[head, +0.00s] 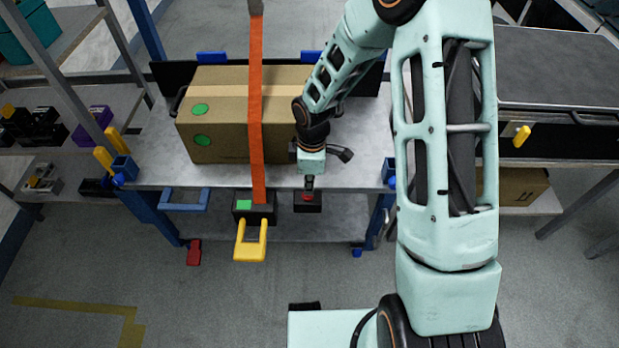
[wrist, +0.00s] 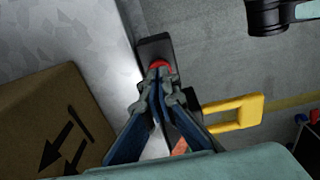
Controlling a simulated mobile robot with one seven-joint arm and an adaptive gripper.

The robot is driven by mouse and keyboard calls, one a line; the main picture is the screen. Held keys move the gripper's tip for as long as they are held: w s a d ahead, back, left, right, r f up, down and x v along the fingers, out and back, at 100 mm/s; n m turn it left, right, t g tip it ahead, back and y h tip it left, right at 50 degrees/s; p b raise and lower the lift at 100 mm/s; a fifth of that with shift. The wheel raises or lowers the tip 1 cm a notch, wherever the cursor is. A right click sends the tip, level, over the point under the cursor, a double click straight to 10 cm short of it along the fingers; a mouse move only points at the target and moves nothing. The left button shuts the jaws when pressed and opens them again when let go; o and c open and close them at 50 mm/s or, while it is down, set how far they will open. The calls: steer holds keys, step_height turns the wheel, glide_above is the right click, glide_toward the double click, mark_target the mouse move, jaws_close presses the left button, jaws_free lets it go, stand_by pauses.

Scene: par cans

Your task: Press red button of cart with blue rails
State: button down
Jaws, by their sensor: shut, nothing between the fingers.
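The cart with blue rails (head: 160,176) stands in front of me with a grey top. A black box with a red button (head: 307,197) sits at its front edge, right of the orange strap. My gripper (head: 309,186) points down at this button from just above. In the wrist view the fingertips of my gripper (wrist: 161,82) are together, with nothing between them, and they overlap the near side of the red button (wrist: 159,65). Part of the button is hidden behind them. I cannot tell whether the fingertips touch it.
A cardboard box (head: 220,125) lies on the cart under an orange strap (head: 256,100). A yellow handle (head: 250,242) and a green-marked block (head: 244,205) sit left of the button. Shelving stands at left, a dark-topped table (head: 555,70) at right. Floor in front is mostly clear.

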steer(key=shift+f, duration=0.5)
steer(key=shift+f+b, duration=0.6)
steer(key=shift+f, duration=0.2)
steer(key=shift+s+f, duration=0.15)
steer(key=shift+f, duration=0.15)
steer(key=shift+r+p, duration=0.35)
steer(key=shift+r, duration=0.15)
step_height(320, 180, up, 14)
steer(key=p, duration=0.4)
steer(key=shift+d+f, duration=0.25)
